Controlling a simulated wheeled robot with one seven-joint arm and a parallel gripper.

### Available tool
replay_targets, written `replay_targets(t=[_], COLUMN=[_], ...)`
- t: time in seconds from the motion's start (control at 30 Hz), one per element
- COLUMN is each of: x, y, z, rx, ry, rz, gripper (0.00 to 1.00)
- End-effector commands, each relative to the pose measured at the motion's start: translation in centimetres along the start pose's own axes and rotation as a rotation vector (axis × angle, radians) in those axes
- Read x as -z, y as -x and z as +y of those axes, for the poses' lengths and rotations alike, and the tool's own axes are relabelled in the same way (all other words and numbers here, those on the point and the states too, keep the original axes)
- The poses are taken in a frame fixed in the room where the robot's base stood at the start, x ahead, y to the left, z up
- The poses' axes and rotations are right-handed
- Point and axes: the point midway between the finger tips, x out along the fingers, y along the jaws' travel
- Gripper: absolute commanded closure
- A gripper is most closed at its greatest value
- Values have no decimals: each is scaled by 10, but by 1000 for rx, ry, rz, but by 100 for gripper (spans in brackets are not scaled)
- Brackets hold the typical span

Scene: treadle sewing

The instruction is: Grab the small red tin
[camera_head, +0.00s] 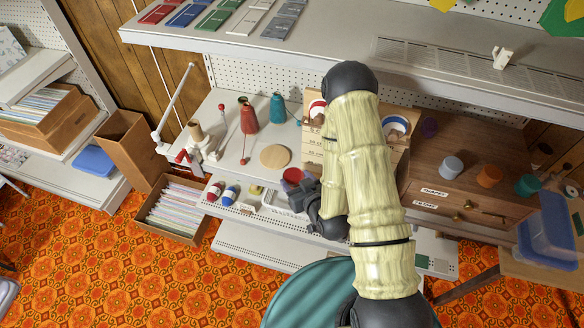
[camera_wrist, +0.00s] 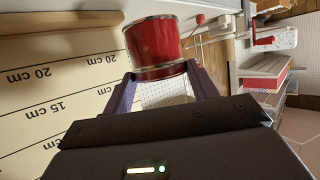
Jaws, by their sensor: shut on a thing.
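The small red tin (camera_wrist: 155,48) has silver rims and sits between the two fingers of my gripper (camera_wrist: 163,88) in the wrist view. The fingers press on it from both sides, at its near end. In the head view the red tin (camera_head: 291,176) shows at the tip of my gripper (camera_head: 297,188), above the front edge of the pale shelf. My forearm covers part of the area to its right. I cannot tell from these views how far the tin is above the shelf.
A wooden board with cm marks (camera_wrist: 60,100) stands close beside my gripper. A wooden drawer cabinet (camera_head: 455,190) is at the right.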

Motion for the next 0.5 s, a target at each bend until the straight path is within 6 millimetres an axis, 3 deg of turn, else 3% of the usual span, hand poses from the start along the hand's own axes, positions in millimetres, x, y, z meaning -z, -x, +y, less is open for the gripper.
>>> replay_targets(t=[0.5], x=[-8], y=[24], z=[0], rx=[0], ry=[1], rz=[2], gripper=[64])
